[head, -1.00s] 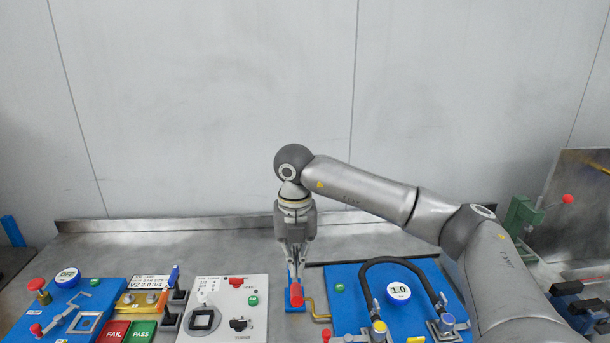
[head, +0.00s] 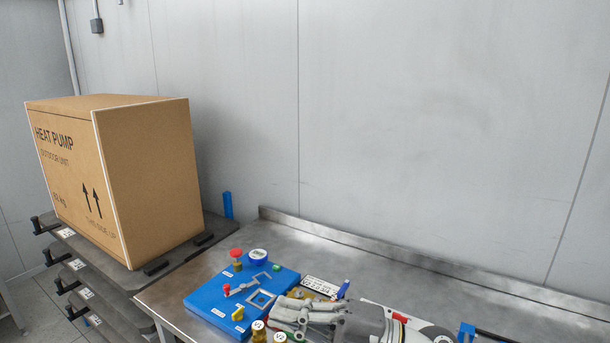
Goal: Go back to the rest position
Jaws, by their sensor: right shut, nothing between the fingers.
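My right gripper (head: 276,312) shows at the bottom of the head view, its arm coming in from the lower right. Its fingers point left and are shut with nothing between them. It is just right of the blue test panel (head: 205,300) and hides part of the bench and stations behind it. Whether it touches anything below cannot be told. My left gripper is not in view.
The blue panel carries a red mushroom button (head: 236,253) and a round gauge (head: 257,256). Brass-coloured capped parts (head: 259,331) stand near the gripper. A heat pump box (head: 150,180) sits on a dark rack at left. The steel bench (head: 370,272) is clear at the back.

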